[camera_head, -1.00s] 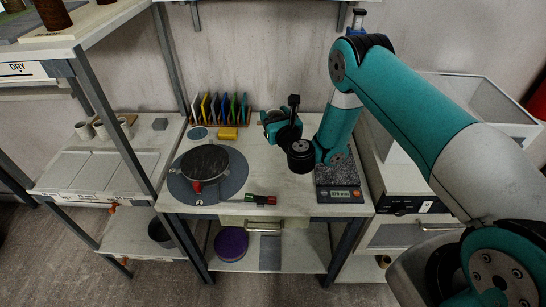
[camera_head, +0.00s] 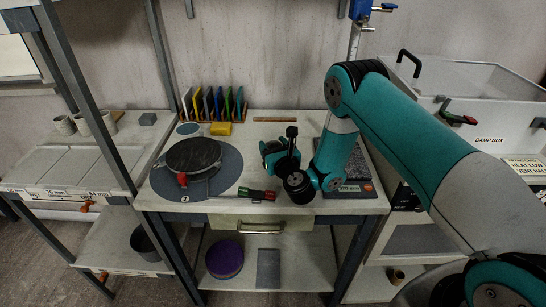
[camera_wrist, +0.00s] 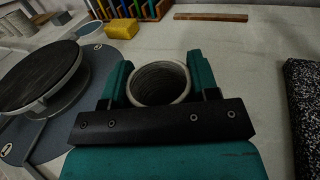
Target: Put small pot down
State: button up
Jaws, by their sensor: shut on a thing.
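The small pot (camera_wrist: 160,84), a pale open cylinder with a dark ridged inside, stands upright between the two teal fingers of my gripper (camera_wrist: 158,72) in the wrist view. My gripper is shut on it. In the head view my gripper (camera_head: 270,153) is low over the middle of the worktable (camera_head: 315,204), and my own arm hides the pot there. I cannot tell whether the pot's base touches the tabletop.
A round turntable (camera_head: 193,154) on a grey mat (camera_head: 226,178) is at left. A red-and-green tool (camera_head: 256,194) lies in front. Coloured cards (camera_head: 213,103) and a yellow block (camera_head: 221,128) are behind. A speckled scale (camera_wrist: 303,105) is at right. Free tabletop lies behind the pot.

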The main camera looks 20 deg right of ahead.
jog(key=shift+f, duration=0.45)
jog(key=shift+f, duration=0.1)
jog(key=o, duration=0.5)
jog(key=shift+f, duration=0.1)
jog(key=o, duration=0.4)
jog(key=shift+o, duration=0.2)
